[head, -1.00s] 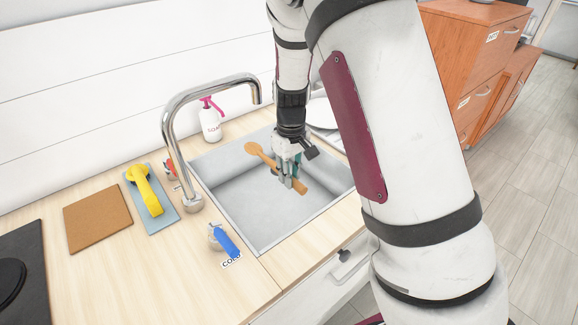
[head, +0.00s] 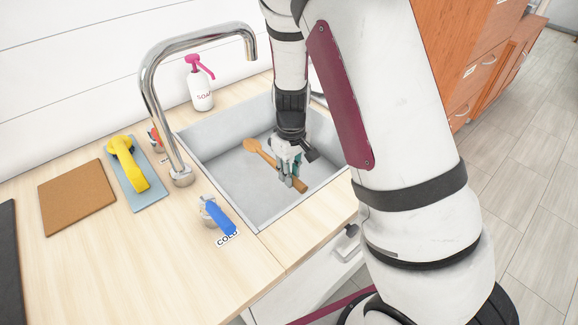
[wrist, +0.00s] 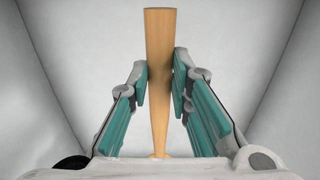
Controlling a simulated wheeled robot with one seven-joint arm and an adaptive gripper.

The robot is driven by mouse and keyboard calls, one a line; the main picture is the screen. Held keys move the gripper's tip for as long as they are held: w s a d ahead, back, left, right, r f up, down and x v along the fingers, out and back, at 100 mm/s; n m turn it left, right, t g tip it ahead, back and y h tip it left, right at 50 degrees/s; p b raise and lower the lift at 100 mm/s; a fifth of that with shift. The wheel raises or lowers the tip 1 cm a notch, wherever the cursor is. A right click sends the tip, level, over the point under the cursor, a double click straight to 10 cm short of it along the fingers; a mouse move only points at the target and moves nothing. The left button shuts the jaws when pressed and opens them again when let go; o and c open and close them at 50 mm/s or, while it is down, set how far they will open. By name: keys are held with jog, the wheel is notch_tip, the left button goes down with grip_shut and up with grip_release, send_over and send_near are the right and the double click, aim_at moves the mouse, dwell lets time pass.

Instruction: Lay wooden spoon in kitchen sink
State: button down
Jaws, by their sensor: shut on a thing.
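The wooden spoon (head: 258,152) is in my gripper (head: 291,182), over the grey kitchen sink (head: 220,188). Its rounded bowl points to the upper left and its handle to the lower right in the head view. In the wrist view, the two teal-padded fingers (wrist: 160,85) are shut on the spoon's handle (wrist: 160,40), one on each side. The gripper is down inside the basin. I cannot tell whether the spoon touches the sink bottom. The spoon's bowl is hidden in the wrist view.
A chrome faucet (head: 150,75) arches beside the sink's left edge. A soap bottle (head: 200,90) stands behind it. A blue cold tap handle (head: 219,215), a yellow-handled brush (head: 127,160) on a blue mat and a brown board (head: 77,197) are on the counter to the left.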

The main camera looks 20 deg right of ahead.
aim_at(290, 194)
jog(key=shift+f+b, duration=1.75)
jog(key=shift+f, duration=0.95)
jog(key=c, duration=1.4)
grip_release()
jog(key=shift+r, duration=0.15)
notch_tip(290, 194, up, 11)
jog(key=shift+f, duration=0.1)
jog(key=shift+r, duration=0.7)
jog(key=s+a+r+m+t+p, duration=0.1)
jog(key=s+r+m+t+p, duration=0.2)
jog(key=s+r, duration=2.1)
jog(key=s+t+p, duration=0.1)
jog(key=p, duration=0.3)
jog(key=shift+s+a+m, duration=0.3)
jog(key=shift+s+a, duration=0.05)
jog(key=shift+a, duration=0.05)
